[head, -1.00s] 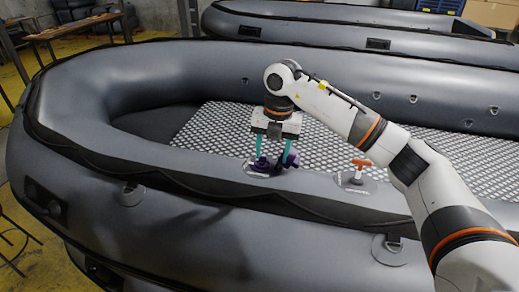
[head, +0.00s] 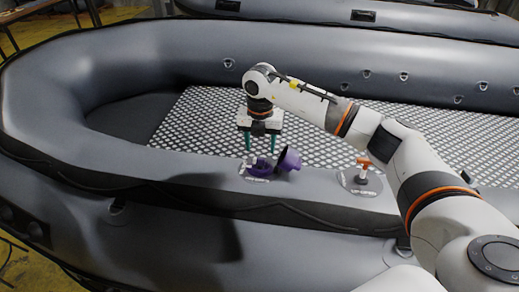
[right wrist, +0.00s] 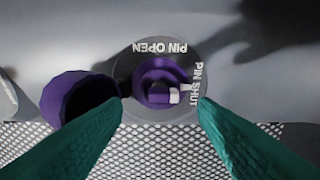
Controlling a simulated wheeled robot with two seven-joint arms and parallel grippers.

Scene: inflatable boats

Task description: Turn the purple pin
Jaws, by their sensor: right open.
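The purple pin (head: 258,167) stands in a round grey plate on the near tube of the grey inflatable boat. In the right wrist view the pin (right wrist: 158,74) sits in the disc (right wrist: 128,70) marked PIN OPEN at the top and PIN SHUT at the right. A pale tab on the pin lies on its right side, toward PIN SHUT. My right gripper (head: 261,149) is open and empty just above the pin. Its green fingers (right wrist: 160,108) show apart on either side, not touching it. My left gripper is not in view.
A purple open cap (head: 289,159) stands tilted right beside the pin; it also shows in the right wrist view (right wrist: 75,100). An orange-handled valve (head: 362,172) is further right on the tube. The boat's patterned floor (head: 205,125) is clear. Another boat lies behind.

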